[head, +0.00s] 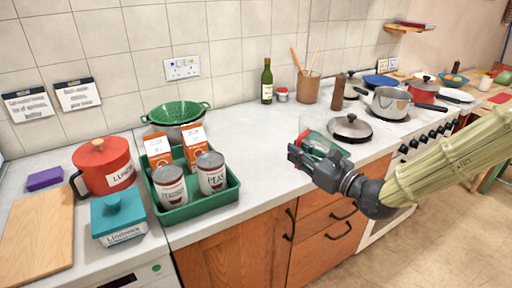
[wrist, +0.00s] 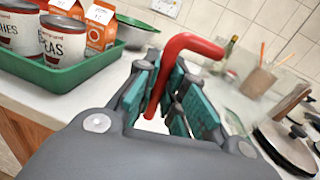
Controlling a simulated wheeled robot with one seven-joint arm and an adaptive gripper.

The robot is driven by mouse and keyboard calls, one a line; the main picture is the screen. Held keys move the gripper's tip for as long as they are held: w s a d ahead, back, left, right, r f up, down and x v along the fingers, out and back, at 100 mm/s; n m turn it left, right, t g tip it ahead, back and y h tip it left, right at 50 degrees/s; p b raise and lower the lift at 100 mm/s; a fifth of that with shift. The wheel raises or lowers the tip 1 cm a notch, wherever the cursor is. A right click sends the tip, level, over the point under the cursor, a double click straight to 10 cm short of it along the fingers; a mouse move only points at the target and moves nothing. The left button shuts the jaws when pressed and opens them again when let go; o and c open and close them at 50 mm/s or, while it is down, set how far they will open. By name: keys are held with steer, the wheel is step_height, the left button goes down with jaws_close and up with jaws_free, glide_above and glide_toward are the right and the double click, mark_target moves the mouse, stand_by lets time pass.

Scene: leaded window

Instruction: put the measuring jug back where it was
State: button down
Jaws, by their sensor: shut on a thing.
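My gripper (head: 302,155) is over the front part of the worktop, right of the green tray. It is shut on the measuring jug (head: 318,142), which shows in the head view as a small clear and red shape partly hidden behind the fingers. In the wrist view the jug's red bent handle (wrist: 188,42) stands up between the teal finger pads of my gripper (wrist: 175,98). Most of the jug's body is hidden by the fingers. I cannot tell whether its base touches the worktop.
A green tray (head: 203,213) with cans and cartons stands to the left. A pan lid (head: 350,127) lies close on the right, before the hob with a steel pot (head: 390,103). A green bottle (head: 267,82) stands by the wall.

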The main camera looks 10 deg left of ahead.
steer(key=shift+w+a+f+p, duration=0.55)
steer(key=shift+w+a+f, duration=0.25)
steer(key=shift+w+a, duration=1.15)
steer(key=shift+w+a+f+p, duration=0.5)
steer(key=shift+w+a+f, duration=0.35)
steer(key=shift+w+a, duration=1.05)
steer(key=shift+w+a+f+p, duration=0.7)
steer(key=shift+w+a, duration=0.55)
steer(key=shift+w, duration=1.3)
steer(key=shift+f, duration=0.1)
steer(key=shift+f+b, duration=0.15)
steer(key=shift+b, duration=0.15)
steer(key=c, duration=1.5)
jaws_free()
steer(key=shift+r, duration=0.2)
steer(key=b+v, duration=0.1)
steer(key=v, duration=1.1)
steer(key=shift+s+f, duration=0.1)
